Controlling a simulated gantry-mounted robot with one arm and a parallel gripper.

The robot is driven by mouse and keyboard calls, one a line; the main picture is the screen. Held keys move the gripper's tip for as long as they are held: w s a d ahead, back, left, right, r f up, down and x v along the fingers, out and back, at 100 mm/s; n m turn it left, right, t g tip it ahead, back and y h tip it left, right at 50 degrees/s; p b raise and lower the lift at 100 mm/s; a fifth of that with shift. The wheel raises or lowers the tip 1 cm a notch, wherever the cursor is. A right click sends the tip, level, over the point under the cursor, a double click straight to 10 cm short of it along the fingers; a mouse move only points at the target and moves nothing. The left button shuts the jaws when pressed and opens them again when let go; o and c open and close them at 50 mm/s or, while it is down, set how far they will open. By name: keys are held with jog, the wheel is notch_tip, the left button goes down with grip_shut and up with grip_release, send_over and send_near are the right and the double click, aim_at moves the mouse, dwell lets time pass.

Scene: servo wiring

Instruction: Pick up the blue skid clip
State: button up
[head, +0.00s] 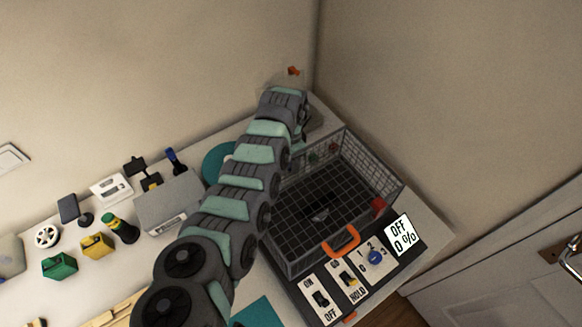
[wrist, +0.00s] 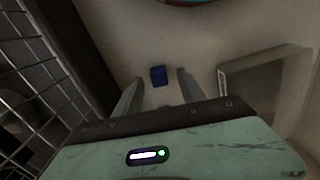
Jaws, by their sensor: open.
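The blue skid clip (wrist: 158,75) is a small dark blue block in the wrist view. It lies on the pale table surface, just beyond and between the fingertips of my gripper (wrist: 160,80). The two grey fingers are apart, with nothing held between them. I cannot tell how far above the table the fingertips are. In the head view I do not make out the clip, and my arm covers part of the table. The fingers are not clear there either.
A black wire-mesh cage (head: 345,185) with an orange handle stands right of my arm; its mesh wall (wrist: 38,70) is at left in the wrist view. A grey open-looking box (wrist: 262,85) lies right of the clip. A teal round thing (head: 216,160) is left of my arm.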

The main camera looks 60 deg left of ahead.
jog(key=shift+f, duration=0.6)
grip_shut()
